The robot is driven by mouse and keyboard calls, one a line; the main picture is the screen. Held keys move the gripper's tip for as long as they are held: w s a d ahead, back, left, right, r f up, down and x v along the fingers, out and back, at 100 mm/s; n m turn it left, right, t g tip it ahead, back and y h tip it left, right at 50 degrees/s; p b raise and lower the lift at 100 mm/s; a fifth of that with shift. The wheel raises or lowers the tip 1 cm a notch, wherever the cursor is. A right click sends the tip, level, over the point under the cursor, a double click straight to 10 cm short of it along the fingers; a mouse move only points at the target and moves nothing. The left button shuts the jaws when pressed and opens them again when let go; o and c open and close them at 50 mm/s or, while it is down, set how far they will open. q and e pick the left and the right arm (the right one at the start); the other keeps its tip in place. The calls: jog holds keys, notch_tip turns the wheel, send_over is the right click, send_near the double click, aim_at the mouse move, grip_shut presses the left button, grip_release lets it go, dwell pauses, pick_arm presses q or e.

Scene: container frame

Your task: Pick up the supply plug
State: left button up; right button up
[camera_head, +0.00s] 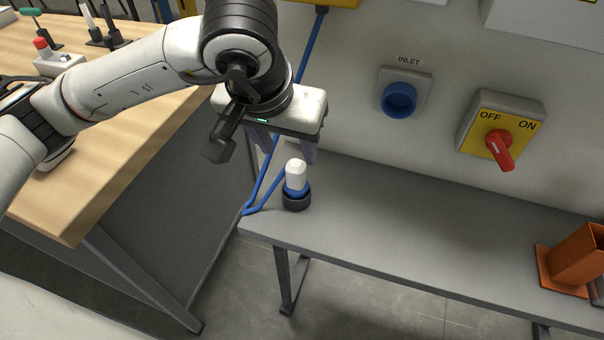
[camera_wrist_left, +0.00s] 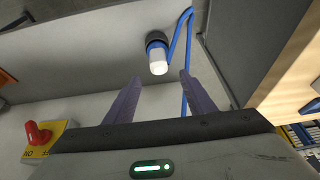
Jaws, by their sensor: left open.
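The supply plug (camera_head: 296,178) has a white top and a blue band, and stands upright in a dark round holder (camera_head: 297,202) on the grey bench. A blue cable (camera_head: 262,185) runs from it. In the left wrist view the plug (camera_wrist_left: 158,62) shows beyond the fingertips, roughly between them. My left gripper (camera_head: 282,155) is open and empty, a little above and behind the plug in the head view; its purple fingers (camera_wrist_left: 152,85) point toward the plug without visible contact. The blue inlet (camera_head: 399,99) is on the wall to the right. My right gripper is not seen.
A rotary switch with a red handle (camera_head: 500,148) is on the wall, right of the inlet. An orange bracket (camera_head: 577,262) sits at the bench's right end. The grey bench top (camera_head: 400,215) between is clear. A wooden table (camera_head: 110,130) stands at left.

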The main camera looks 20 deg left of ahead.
aim_at(295, 164)
pick_arm(q)
jog(key=p+x, duration=0.1)
jog(key=x, duration=0.8)
jog(key=shift+s+d, duration=0.1)
jog(key=shift+d, duration=0.05)
grip_shut()
